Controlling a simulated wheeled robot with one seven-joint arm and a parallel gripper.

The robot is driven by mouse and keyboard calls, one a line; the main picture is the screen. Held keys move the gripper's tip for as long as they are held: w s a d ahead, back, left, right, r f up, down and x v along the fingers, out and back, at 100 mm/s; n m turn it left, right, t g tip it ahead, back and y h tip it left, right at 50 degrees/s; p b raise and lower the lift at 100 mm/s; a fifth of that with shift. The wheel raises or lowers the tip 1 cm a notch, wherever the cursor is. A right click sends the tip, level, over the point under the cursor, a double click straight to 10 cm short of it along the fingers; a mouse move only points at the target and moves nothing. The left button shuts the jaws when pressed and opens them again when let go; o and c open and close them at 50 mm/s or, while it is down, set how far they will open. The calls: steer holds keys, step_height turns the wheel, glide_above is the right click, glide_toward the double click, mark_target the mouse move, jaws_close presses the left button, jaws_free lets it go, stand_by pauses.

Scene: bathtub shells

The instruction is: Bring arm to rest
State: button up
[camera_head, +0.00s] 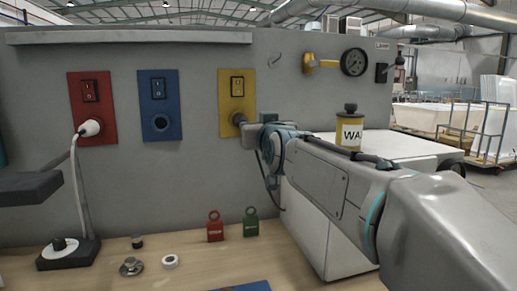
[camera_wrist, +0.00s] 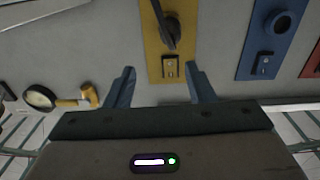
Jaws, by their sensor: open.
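My arm (camera_head: 335,185) reaches from the lower right of the head view toward the grey wall. My gripper (camera_wrist: 160,66) is open; its two blue-grey fingers show in the wrist view with nothing between their tips. It faces the yellow panel (camera_wrist: 154,45), which also shows in the head view (camera_head: 230,88). A dark plug-like piece (camera_wrist: 168,32) sits in that panel's socket, and a switch (camera_wrist: 171,69) shows between the finger directions. In the head view the fingers are hard to make out near the panel's right edge.
Red (camera_head: 215,226) and green (camera_head: 251,222) padlock-like tags stand on the wooden bench (camera_head: 190,255). A yellow can (camera_head: 348,135) stands on a white box (camera_head: 400,147) behind my arm.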

steer(key=s+d+f+m+g+h+p, duration=0.1)
steer(key=s+d+f+g+p, duration=0.2)
steer(key=s+d+f+g, duration=0.2)
steer(key=s+d+f+m+g+h+p, duration=0.1)
steer(key=s+d+f+g+p, duration=0.3)
steer(key=s+f, duration=0.7)
steer(key=s+d+f+m+g+h+p, duration=0.1)
steer(key=s+d+f+g, duration=0.5)
steer(key=s, duration=0.8)
step_height(320, 180, down, 2)
steer(key=h+p, duration=0.1)
steer(key=p, duration=0.1)
steer(key=shift+s+d+f+h+p, duration=0.2)
steer(key=shift+s+d+h+p, duration=0.15)
steer(key=shift+d+h, duration=0.05)
steer(key=shift+o, duration=0.5)
